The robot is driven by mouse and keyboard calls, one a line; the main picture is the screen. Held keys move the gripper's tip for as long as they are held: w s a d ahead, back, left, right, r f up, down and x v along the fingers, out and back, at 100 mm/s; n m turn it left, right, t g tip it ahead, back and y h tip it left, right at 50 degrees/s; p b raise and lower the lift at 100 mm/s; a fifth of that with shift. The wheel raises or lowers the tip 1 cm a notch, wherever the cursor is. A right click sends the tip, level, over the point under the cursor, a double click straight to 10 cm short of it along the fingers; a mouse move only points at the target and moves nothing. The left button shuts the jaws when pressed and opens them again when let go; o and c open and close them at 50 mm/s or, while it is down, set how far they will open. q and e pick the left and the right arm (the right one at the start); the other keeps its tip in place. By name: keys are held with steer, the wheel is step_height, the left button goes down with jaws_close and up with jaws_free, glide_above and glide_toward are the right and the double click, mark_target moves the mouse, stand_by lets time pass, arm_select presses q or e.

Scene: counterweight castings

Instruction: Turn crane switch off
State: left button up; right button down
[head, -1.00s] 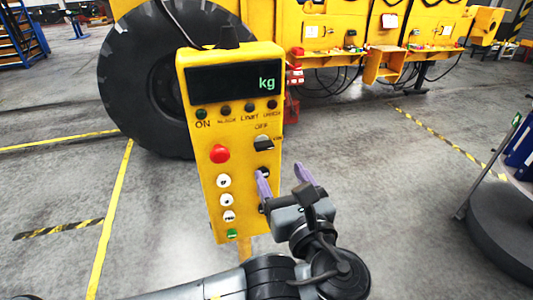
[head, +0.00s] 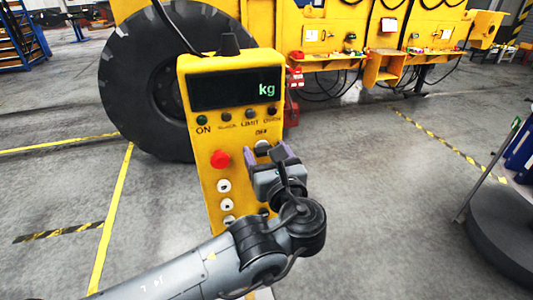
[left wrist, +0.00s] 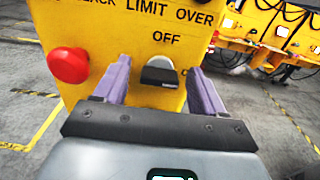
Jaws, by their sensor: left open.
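The yellow crane control box (head: 195,145) stands upright in the head view, with a lit display reading "kg". Its switch (left wrist: 160,72) has a light top and a dark lower edge, and sits below the word OFF in the left wrist view. In the head view the switch (head: 262,147) is partly hidden by my gripper. My left gripper (head: 271,156) is open in front of the box. In the left wrist view its two purple fingers (left wrist: 160,80) lie either side of the switch, apart from it. I cannot tell which setting the switch is in.
A red button (head: 220,159) is left of the switch, with white buttons (head: 224,186) below it. Small lamps (head: 250,114) line the box under the display (head: 237,88). A large tyre (head: 135,85) and yellow machinery stand behind.

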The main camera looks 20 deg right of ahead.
arm_select(q)
steer(key=c, duration=1.1)
steer(key=shift+o, duration=0.2)
steer(key=shift+f+n+b, duration=0.2)
steer(key=shift+n+b, duration=0.4)
steer(key=shift+b, duration=0.5)
steer(key=shift+a+n+b, duration=0.2)
steer(key=shift+n+b, duration=7.6)
steer(key=shift+n, duration=0.7)
